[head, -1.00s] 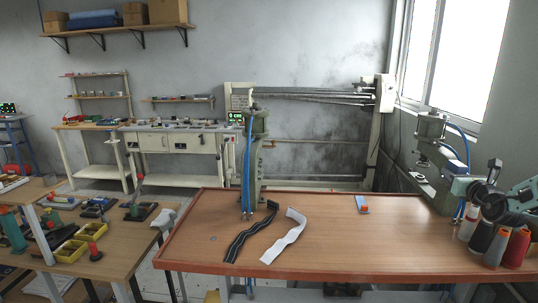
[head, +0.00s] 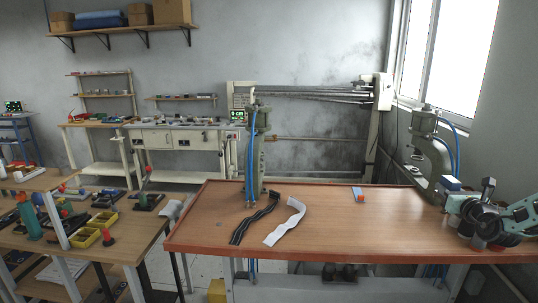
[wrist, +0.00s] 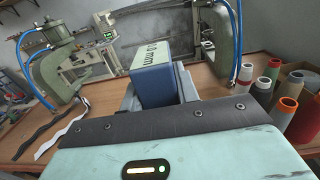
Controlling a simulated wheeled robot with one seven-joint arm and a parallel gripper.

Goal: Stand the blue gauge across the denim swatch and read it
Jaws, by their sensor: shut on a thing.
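The blue gauge (wrist: 152,88) is a block with a pale top face marked in mm. It stands between the two grey fingers of my gripper (wrist: 158,94), which is shut on it, in the wrist view. In the head view a small blue patch, the gauge (head: 451,183), shows at the tip of my gripper (head: 453,196), above the right end of the table. I cannot make out a denim swatch for sure. A small blue piece with an orange part (head: 358,195) lies on the table to the left of my gripper.
A black strip (head: 255,220) and a white strip (head: 287,222) lie on the wooden table (head: 330,235). One green press (head: 256,155) stands at the back left, another (head: 428,150) at the right. Thread spools (wrist: 285,112) stand at the right in the wrist view. The table's middle is clear.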

